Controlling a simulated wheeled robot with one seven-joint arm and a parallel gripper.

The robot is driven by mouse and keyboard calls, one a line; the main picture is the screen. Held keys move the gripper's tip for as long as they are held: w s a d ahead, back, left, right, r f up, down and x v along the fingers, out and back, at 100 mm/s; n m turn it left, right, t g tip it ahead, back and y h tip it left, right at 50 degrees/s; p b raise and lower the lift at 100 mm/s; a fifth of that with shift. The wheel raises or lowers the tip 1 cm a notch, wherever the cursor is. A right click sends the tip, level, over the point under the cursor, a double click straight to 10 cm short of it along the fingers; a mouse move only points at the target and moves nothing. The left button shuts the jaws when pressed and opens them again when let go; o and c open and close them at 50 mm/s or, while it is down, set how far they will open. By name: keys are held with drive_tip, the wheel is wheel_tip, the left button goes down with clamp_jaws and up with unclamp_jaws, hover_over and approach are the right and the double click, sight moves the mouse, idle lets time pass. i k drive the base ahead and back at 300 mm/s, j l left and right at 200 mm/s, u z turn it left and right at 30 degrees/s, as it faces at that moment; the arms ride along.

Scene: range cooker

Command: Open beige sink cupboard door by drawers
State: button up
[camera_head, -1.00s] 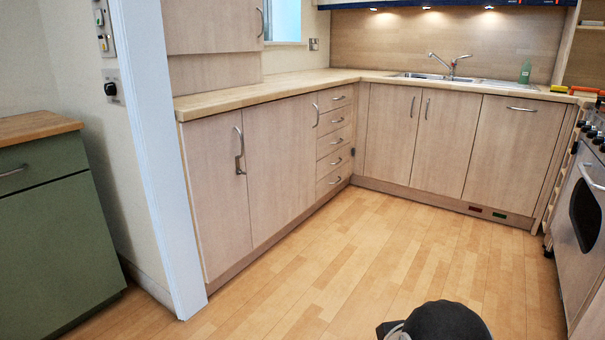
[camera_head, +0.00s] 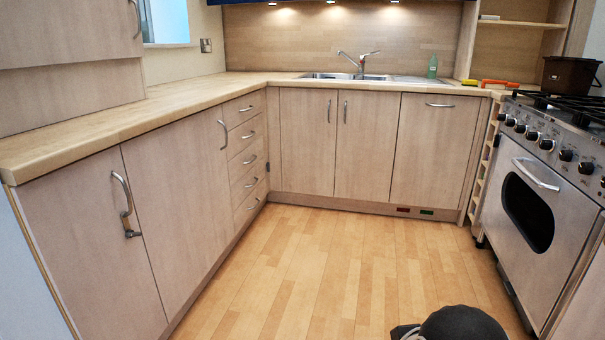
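The beige sink cupboard door beside the drawers (camera_head: 307,142) is shut, under the sink in the back run. Its vertical metal handle (camera_head: 329,111) is near its upper right edge. A second sink door (camera_head: 364,150) adjoins it on the right, also shut, with its handle (camera_head: 345,111) at its upper left. The drawer stack (camera_head: 247,155) stands left of these doors, around the inner corner, all drawers shut. My gripper is not in view; only a dark rounded part, probably of my arm, shows at the bottom edge, far from the doors.
The wooden floor (camera_head: 310,265) is clear up to the sink doors. A range cooker (camera_head: 540,200) stands along the right. Beige cupboards (camera_head: 180,205) with a worktop (camera_head: 120,117) line the left. A panel with a horizontal handle (camera_head: 435,155) is right of the sink doors.

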sight(309, 116)
drive_tip(key=i+l+z, duration=0.1)
drive_tip(key=i+z, duration=0.3)
drive_tip(key=i, duration=1.4)
drive_tip(key=i+u, duration=0.4)
drive_tip(key=i, duration=1.75)
